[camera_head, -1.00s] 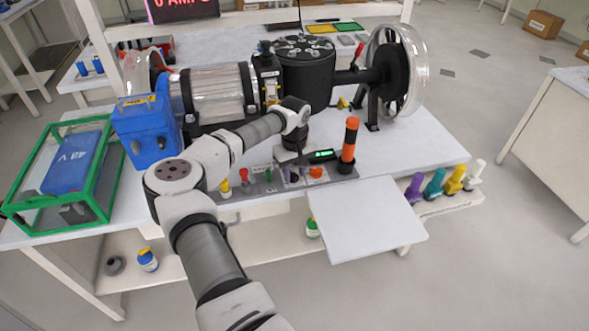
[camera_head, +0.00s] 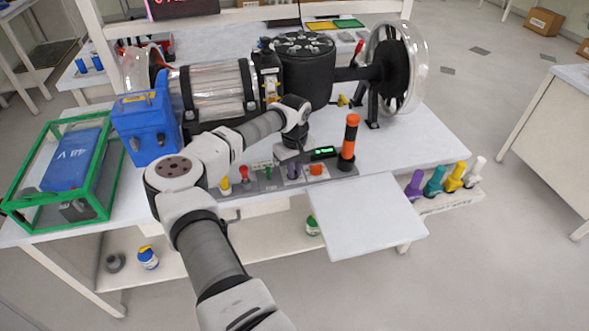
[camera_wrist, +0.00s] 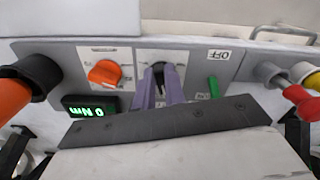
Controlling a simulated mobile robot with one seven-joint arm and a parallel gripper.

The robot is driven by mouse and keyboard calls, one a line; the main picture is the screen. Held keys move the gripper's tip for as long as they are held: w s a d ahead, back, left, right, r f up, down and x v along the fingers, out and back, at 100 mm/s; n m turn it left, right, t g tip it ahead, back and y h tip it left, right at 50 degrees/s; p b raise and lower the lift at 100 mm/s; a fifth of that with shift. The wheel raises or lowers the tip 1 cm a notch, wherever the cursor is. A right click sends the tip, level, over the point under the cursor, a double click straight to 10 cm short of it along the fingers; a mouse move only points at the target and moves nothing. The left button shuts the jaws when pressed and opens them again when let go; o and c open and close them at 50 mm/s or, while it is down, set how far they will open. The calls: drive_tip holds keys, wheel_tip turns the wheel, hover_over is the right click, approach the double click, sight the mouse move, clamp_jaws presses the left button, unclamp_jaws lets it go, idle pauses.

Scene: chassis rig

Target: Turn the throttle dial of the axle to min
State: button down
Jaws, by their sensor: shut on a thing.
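The control panel (camera_head: 265,180) runs along the front of the bench, before the axle assembly (camera_head: 302,72). My gripper (camera_wrist: 158,88) points at the panel; its purple fingers are closed on a small dark dial (camera_wrist: 158,67), between the orange knob and the green lever. The fingers hide most of that dial, and its markings are too small to read. The orange knob (camera_wrist: 105,73) is beside it and also shows in the head view (camera_head: 316,170). A green-lit display (camera_wrist: 90,111) seems to read "0 Nm".
An orange-and-black handle (camera_head: 349,142) stands upright right of my gripper. A green switch lever (camera_wrist: 214,87) and red and yellow plungers (camera_wrist: 300,97) are on the panel's other side. A blue box (camera_head: 146,128) and green-framed case stand left. A bare white shelf (camera_head: 367,218) juts out in front.

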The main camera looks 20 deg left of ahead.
drive_tip(key=n, duration=0.1)
drive_tip(key=n+b, duration=0.1)
drive_tip(key=n, duration=0.1)
drive_tip(key=n+b, duration=0.1)
drive_tip(key=n, duration=0.1)
drive_tip(key=shift+w+d, duration=0.1)
drive_tip(key=shift+w, duration=0.15)
drive_tip(key=n, duration=0.2)
drive_tip(key=n+b, duration=0.1)
drive_tip(key=n, duration=0.1)
drive_tip(key=n+b, duration=0.1)
drive_tip(key=n, duration=0.1)
drive_tip(key=shift+w+n, duration=0.25)
drive_tip(key=shift+n, duration=0.15)
drive_tip(key=n+b, duration=0.1)
drive_tip(key=n, duration=0.3)
drive_tip(key=shift+w, duration=0.15)
drive_tip(key=shift+w+a+n, duration=0.1)
drive_tip(key=shift+a+n, duration=0.05)
drive_tip(key=shift+n, duration=1.1)
drive_tip(key=shift+a+n, duration=0.15)
drive_tip(key=shift+n, duration=1.1)
drive_tip(key=c, duration=1.5)
unclamp_jaws()
drive_tip(key=shift+o, duration=0.2)
